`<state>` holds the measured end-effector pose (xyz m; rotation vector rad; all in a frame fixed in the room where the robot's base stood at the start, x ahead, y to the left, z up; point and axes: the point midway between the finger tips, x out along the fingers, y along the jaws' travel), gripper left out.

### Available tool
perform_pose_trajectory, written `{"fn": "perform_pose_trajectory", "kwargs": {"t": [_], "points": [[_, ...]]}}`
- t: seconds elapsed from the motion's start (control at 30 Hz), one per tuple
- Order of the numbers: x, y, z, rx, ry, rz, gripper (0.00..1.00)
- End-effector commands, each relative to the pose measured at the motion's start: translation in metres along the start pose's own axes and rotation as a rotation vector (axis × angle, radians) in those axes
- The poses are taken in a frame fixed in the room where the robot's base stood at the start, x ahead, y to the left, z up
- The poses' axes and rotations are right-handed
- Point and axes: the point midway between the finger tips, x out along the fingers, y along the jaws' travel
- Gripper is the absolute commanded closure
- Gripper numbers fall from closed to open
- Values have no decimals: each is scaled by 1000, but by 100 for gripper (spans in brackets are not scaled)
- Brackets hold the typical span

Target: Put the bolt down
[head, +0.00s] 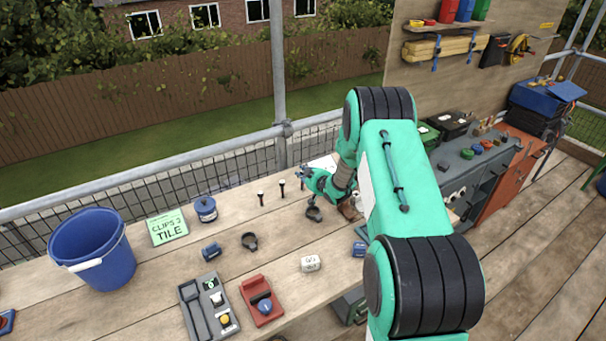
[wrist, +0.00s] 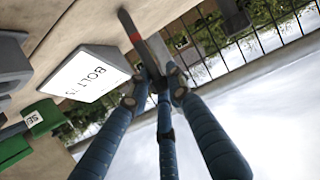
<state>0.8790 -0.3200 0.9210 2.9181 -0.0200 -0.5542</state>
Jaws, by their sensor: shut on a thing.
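My gripper (head: 303,172) is over the far edge of the bench, by the railing. In the wrist view my gripper (wrist: 155,82) has its blue fingers drawn together around a slim dark-grey piece with a red band (wrist: 146,50), which seems to be the bolt. Its gripped end is hidden by the fingertips; whether it touches the bench is unclear. In the head view the held piece is too small to make out. Upright black-headed pegs (head: 261,197) stand on the bench left of my gripper. A white label reading BOLTS (wrist: 90,75) is beside the fingers in the wrist view.
A dark ring-shaped clip (head: 313,213) lies near my gripper. A blue bucket (head: 92,249), a green CLIPS sign (head: 168,227), a blue tin (head: 205,209), a grey tray (head: 208,306) and a red tray (head: 262,300) occupy the bench. Mesh railing runs along the far edge.

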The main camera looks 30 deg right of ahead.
Motion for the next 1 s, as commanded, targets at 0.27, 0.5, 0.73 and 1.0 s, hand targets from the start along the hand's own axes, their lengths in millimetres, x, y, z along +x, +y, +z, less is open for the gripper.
{"fn": "perform_pose_trajectory", "kwargs": {"t": [0.27,0.5,0.73,1.0], "points": [[1,-1,3,0,0,0,71],[1,-1,3,0,0,0,62],[0,0,1,0,0,0,62],[-18,0,-1,1,-1,1,62]]}}
